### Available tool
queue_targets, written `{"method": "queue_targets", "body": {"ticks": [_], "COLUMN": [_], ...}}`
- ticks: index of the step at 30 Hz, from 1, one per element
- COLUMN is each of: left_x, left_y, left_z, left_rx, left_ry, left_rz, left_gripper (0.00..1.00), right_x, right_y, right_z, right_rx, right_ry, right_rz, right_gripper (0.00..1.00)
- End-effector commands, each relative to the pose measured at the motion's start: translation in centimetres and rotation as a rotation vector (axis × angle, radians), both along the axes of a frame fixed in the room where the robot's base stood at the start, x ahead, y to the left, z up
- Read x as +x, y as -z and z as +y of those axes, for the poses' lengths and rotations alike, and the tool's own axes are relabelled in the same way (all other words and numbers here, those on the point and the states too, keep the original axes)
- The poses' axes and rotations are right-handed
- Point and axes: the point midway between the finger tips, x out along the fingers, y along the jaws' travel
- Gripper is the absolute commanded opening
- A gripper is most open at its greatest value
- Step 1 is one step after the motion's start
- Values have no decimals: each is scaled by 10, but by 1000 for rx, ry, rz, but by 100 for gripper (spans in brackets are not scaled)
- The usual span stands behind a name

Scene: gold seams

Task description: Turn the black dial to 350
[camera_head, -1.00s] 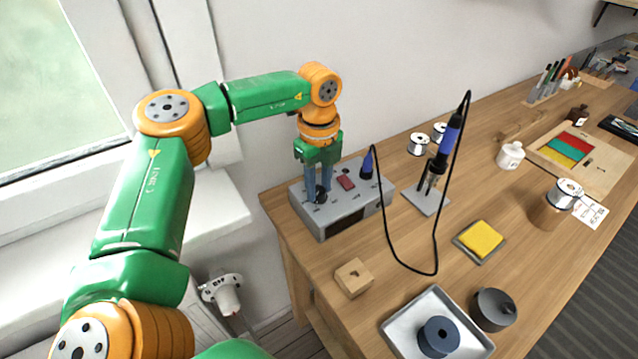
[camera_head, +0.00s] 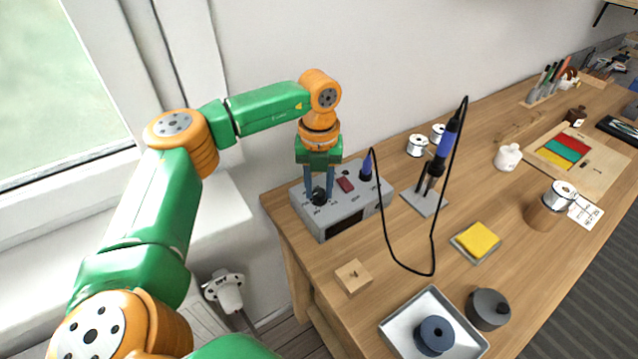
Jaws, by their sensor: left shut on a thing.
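The black dial (camera_head: 319,197) sits on the top face of a grey soldering station (camera_head: 334,220) at the table's left back corner. My left gripper (camera_head: 319,193) points down over it, its two blue-grey fingers on either side of the dial and shut on it. The fingers cover part of the dial and its scale, so I cannot read its setting. A red switch (camera_head: 345,184) and a blue-topped plug with a black cable (camera_head: 367,167) are on the station, right of the dial. My right gripper is not in view.
A soldering iron (camera_head: 448,137) stands upright in its holder right of the station, its cable looping across the table. A wooden block (camera_head: 353,277), yellow sponge (camera_head: 478,239) and grey tray (camera_head: 397,331) lie in front. The wall is close behind.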

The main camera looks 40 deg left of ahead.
Motion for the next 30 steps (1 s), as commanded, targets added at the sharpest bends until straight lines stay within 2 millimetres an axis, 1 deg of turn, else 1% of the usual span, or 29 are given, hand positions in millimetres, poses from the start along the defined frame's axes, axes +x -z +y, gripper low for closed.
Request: {"method": "queue_targets", "body": {"ticks": [9,30], "left_x": [0,0], "left_y": [-1,-1], "left_z": [0,0], "left_rx": [-1,-1], "left_ry": [296,960], "left_rz": [1,-2], "left_gripper": [0,0], "right_x": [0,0], "right_y": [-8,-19], "right_z": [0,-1], "right_rx": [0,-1], "right_ry": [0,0], "right_rz": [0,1], "right_gripper": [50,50]}}
